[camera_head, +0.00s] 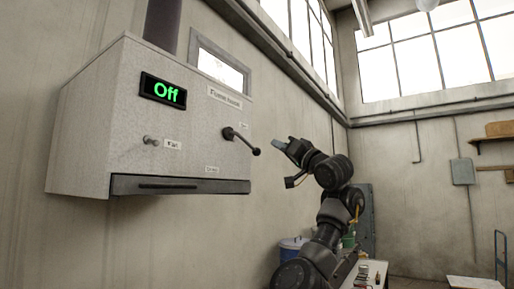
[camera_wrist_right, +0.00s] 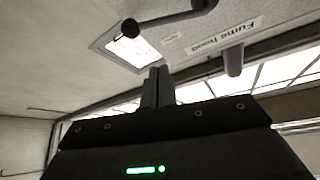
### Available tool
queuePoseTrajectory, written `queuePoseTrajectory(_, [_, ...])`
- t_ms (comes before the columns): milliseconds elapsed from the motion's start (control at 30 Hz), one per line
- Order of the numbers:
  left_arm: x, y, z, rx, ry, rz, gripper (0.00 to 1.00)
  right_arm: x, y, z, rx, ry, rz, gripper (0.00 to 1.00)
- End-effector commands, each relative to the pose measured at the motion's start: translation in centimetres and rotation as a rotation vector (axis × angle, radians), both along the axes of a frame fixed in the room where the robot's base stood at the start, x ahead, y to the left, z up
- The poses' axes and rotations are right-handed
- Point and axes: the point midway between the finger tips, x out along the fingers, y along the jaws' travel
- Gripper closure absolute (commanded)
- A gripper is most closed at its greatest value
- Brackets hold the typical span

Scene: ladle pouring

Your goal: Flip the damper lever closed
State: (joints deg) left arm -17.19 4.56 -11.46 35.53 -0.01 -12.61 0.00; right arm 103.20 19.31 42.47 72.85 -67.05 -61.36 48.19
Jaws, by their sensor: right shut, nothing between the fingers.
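The damper lever (camera_head: 242,141) is a dark arm with a round knob at its end, on the front of the grey fume hood (camera_head: 205,120). It points right and slightly down. Its arm and knob (camera_wrist_right: 165,19) also show at the top of the right wrist view. My right gripper (camera_head: 281,144) is just right of the knob in the head view, apart from it. Its fingers (camera_wrist_right: 157,86) are shut with nothing between them, below the lever in the wrist view. My left gripper is not in view.
The hood has a green "Off" display (camera_head: 162,91), a small knob (camera_head: 151,140) and a lower ledge with a dark handle (camera_head: 168,186). Small labels near the lever are too small to read. A blue-rimmed bin (camera_head: 291,246) and a bench (camera_head: 369,272) stand below my right arm.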

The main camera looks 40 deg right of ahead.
Motion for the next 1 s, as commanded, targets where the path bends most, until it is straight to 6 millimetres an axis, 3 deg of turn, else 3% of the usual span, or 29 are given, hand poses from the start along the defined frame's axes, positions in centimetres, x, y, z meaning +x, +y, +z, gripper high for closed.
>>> queuePoseTrajectory(133, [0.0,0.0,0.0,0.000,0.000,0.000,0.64,-0.9,-0.1,1.1,0.007,-0.025,0.017,1.00])
queuePoseTrajectory(533, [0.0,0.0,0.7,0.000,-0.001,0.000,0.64,-0.4,0.1,1.6,0.004,-0.022,0.017,1.00])
queuePoseTrajectory(667, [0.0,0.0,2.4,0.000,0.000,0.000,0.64,1.0,0.3,2.6,0.005,-0.021,0.018,1.00])
queuePoseTrajectory(1000, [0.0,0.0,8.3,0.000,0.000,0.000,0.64,6.7,0.7,5.9,0.006,-0.019,0.018,1.00])
